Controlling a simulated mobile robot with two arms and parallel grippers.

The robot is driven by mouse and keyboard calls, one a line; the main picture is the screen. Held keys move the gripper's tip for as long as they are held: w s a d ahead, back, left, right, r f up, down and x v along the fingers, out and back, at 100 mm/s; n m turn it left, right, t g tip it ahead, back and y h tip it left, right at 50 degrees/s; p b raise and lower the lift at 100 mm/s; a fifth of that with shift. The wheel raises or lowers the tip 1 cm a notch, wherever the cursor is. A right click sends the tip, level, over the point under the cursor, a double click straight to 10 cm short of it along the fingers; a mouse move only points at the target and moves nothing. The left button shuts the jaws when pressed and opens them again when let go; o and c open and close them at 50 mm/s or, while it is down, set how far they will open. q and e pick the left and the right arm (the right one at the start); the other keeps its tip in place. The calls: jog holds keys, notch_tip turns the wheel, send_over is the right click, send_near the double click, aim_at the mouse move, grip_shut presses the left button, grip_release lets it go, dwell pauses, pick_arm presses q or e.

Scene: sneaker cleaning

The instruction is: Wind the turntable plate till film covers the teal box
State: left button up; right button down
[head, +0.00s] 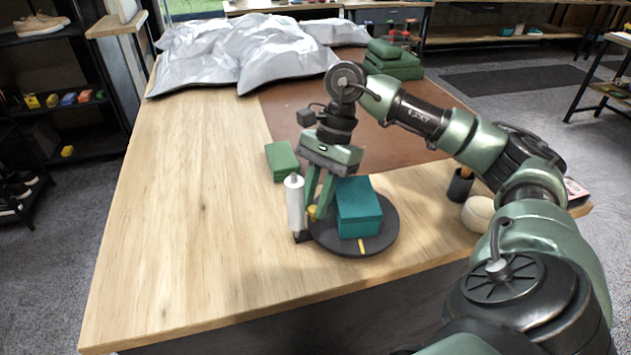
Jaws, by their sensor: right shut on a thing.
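The teal box (358,208) stands on the dark round turntable plate (387,238) near the table's front edge. Its visible sides look bare teal; I cannot make out any film on them. A white film roll (295,204) stands upright on a dark base, just left of the plate. My right gripper (316,208) reaches down between the roll and the box, its fingers shut on a small yellow knob (312,212) at the plate's left edge. The fingers partly hide the knob. A yellow mark (362,246) shows on the plate's front. My left gripper is out of view.
A green box (283,161) lies behind the roll. A dark cup (460,186) and a round cream-coloured thing (478,213) stand at right. The table's left side is clear.

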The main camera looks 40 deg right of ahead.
jog(key=c, duration=1.5)
grip_release()
jog(key=shift+r, duration=0.1)
jog(key=shift+c, duration=0.2)
jog(key=v, duration=0.7)
jog(key=shift+r, duration=0.4)
jog(key=shift+d, duration=0.1)
